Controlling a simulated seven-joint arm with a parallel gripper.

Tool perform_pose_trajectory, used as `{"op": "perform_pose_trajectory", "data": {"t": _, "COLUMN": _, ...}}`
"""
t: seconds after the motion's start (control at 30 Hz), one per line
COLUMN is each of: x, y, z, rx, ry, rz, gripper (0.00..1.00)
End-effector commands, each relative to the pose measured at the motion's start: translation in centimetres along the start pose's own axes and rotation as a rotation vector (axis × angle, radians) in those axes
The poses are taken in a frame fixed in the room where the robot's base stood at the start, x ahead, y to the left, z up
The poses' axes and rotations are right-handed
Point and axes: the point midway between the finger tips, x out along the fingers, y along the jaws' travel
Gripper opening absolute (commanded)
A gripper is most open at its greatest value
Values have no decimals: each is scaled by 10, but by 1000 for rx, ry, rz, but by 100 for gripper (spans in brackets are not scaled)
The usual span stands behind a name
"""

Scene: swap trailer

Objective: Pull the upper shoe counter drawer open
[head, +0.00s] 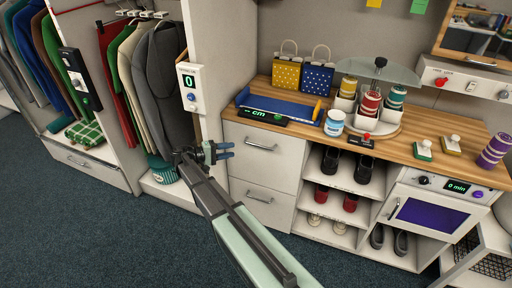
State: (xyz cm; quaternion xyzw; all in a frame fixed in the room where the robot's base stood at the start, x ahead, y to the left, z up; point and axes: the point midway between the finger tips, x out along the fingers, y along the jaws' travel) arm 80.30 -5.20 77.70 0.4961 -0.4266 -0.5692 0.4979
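The shoe counter has two pale drawers on its left side, one above the other. The upper drawer (275,158) looks shut, its front in line with the counter; its grey bar handle (260,145) is near the middle top of the front. The lower drawer (272,212) also looks shut, with a similar handle (259,197). My gripper (230,150) has blue fingers, spread apart with nothing between them. In the picture it is at the left edge of the upper drawer, left of the handle and apart from it. Its depth from the drawer front is hard to tell.
The wooden counter top (400,147) holds a blue measuring board (275,107), gift bags (301,77) and a carousel of spools (371,100). Open shelves with shoes (347,165) stand right of the drawers. Wardrobes with hanging clothes (168,90) are at left. Dark carpet (100,230) is clear in front.

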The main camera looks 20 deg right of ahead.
Motion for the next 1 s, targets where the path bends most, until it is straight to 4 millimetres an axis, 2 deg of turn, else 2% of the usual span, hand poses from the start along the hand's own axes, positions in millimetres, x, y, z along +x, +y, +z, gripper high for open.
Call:
{"op": "perform_pose_trajectory", "data": {"t": 0.6, "x": 101, "y": -1, "z": 0, "rx": -2, "ry": 0, "rz": -2, "gripper": 38}}
{"op": "perform_pose_trajectory", "data": {"t": 0.8, "x": 122, "y": -1, "z": 0, "rx": -2, "ry": 1, "rz": -3, "gripper": 38}}
{"op": "perform_pose_trajectory", "data": {"t": 1.0, "x": 130, "y": -1, "z": 0, "rx": -2, "ry": 2, "rz": -3, "gripper": 38}}
